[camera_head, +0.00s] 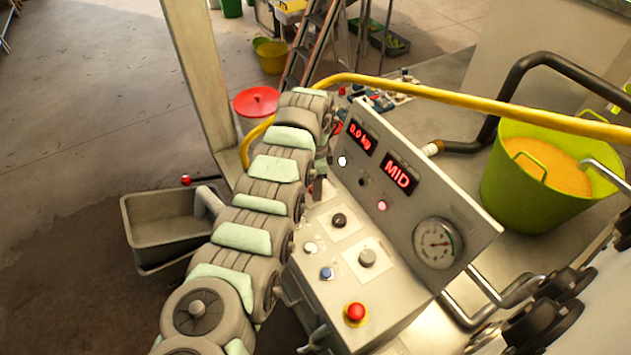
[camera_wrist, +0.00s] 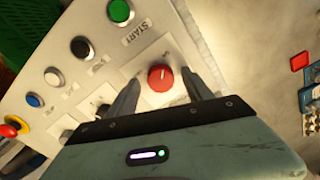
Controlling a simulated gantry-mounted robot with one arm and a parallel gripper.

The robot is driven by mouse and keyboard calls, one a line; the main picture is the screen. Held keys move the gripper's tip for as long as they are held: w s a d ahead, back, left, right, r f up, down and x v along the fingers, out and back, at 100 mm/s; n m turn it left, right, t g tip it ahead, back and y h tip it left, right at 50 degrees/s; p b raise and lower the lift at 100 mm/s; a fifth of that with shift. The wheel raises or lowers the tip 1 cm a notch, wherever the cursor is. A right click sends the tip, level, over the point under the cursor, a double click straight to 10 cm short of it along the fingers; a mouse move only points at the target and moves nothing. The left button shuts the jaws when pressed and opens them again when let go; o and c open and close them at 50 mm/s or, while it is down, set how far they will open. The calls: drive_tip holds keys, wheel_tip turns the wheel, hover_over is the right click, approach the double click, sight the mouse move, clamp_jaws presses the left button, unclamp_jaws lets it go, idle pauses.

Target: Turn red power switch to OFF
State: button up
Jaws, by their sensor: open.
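The red power switch (camera_wrist: 161,78) is a round red knob with a pale pointer mark, on the light grey panel in the wrist view. My gripper (camera_wrist: 158,92) is open, with one dark finger on each side of the red knob and a gap between each finger and the knob. Whether the fingertips touch the panel I cannot tell. In the head view my arm reaches to the far end of the control panel (camera_head: 319,262) and hides the red switch there. The lettering around the knob is not readable.
A green button (camera_wrist: 121,12) by a START label and a black knob (camera_wrist: 82,47) sit near the switch. A red emergency button (camera_head: 355,312) is at the panel's near end. Displays read "0.0 kg" (camera_head: 361,139) and "MID" (camera_head: 398,175). A yellow rail (camera_head: 440,91) runs behind.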

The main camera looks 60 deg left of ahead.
drive_tip(key=shift+f, duration=0.15)
drive_tip(key=shift+c, duration=0.2)
drive_tip(key=shift+w, duration=0.1)
clamp_jaws()
idle(0.3)
